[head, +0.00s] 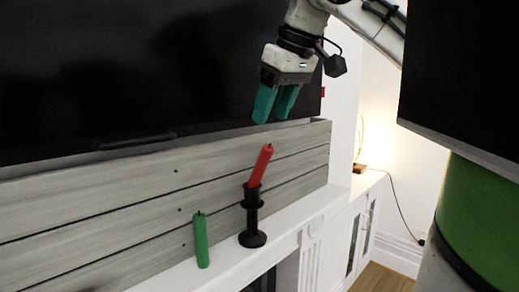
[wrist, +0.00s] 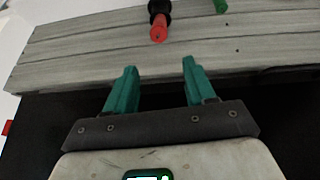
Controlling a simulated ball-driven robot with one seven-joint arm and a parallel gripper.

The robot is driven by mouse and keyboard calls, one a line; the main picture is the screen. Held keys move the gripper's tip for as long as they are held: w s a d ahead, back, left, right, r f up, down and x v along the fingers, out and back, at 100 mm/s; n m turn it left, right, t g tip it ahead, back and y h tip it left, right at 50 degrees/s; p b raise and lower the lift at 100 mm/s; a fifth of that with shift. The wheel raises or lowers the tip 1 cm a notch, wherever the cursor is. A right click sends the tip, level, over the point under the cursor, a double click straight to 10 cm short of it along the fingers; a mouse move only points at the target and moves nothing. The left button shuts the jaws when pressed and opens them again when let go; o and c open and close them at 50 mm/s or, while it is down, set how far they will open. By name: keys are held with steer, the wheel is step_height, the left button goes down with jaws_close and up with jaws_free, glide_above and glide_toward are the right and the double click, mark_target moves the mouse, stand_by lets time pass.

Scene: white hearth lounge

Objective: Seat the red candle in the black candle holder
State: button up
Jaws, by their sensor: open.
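The red candle (head: 261,165) stands in the cup of the black candle holder (head: 252,220), its top leaning to the right in the head view. The holder stands upright on the white mantel. My gripper (head: 274,118) is open and empty, above the candle and apart from it. In the wrist view the red candle (wrist: 158,30) and the black holder (wrist: 159,8) show at the top, beyond my open teal fingers (wrist: 155,75). How deep the candle's base sits in the cup is hidden by the cup's rim.
A green candle (head: 201,240) stands on the white mantel (head: 285,232) to the left of the holder; it also shows in the wrist view (wrist: 221,6). Grey wooden panelling (head: 120,205) and a large black screen (head: 130,80) rise behind. The mantel right of the holder is clear.

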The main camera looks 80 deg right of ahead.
glide_above(263, 163)
steer(key=s, duration=0.2)
steer(key=shift+m+g+y, duration=0.3)
steer(key=f, duration=0.5)
steer(key=shift+w+d+f, duration=0.15)
steer(key=shift+w+f, duration=0.1)
steer(key=shift+f, duration=0.15)
steer(key=shift+x, duration=3.1)
jaws_close()
